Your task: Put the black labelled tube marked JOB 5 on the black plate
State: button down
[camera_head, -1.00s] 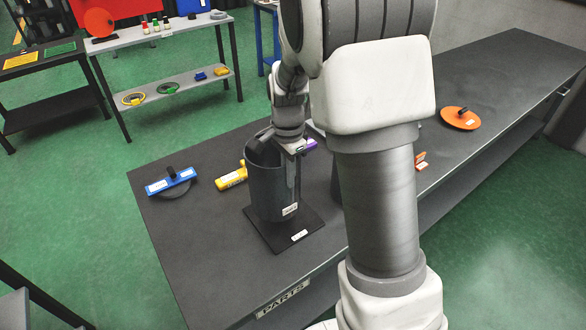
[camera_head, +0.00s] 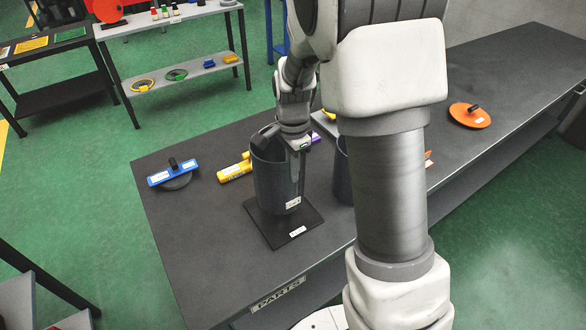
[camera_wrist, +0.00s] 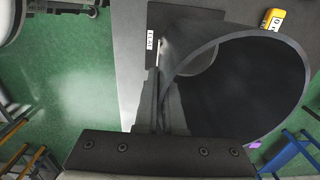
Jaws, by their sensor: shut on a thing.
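The black tube (camera_head: 273,182) stands upright over the black plate (camera_head: 311,229), with a white label low on its side; I cannot read the lettering. It also shows in the wrist view, where I look into its open mouth (camera_wrist: 240,85). My gripper (camera_head: 297,168) is shut on the tube's wall at the right of its rim in the head view. The fingers also show in the wrist view (camera_wrist: 160,95). The plate has a white label at its front and shows partly in the wrist view (camera_wrist: 152,14). Whether the tube's base touches the plate is hard to tell.
A blue piece on a dark disc (camera_head: 172,174) and a yellow labelled cylinder (camera_head: 235,171) lie left of the tube. Another dark tube (camera_head: 342,178) is partly hidden behind my arm. An orange disc (camera_head: 470,115) lies further right. The table's front left (camera_head: 190,240) is clear.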

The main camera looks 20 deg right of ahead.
aim_at(293, 188)
jog(key=shift+w, duration=0.1)
jog(key=shift+f+b, duration=2.1)
jog(key=shift+f, duration=0.7)
jog(key=shift+f+b, duration=0.4)
jog(key=shift+f, duration=0.2)
jog(key=c, duration=0.9)
grip_release()
jog(key=shift+c, duration=0.2)
jog(key=shift+s+f, duration=0.1)
jog(key=shift+s, duration=0.1)
notch_tip(293, 188, up, 17)
jog(key=shift+w+f, duration=0.1)
jog(key=shift+r, duration=0.4)
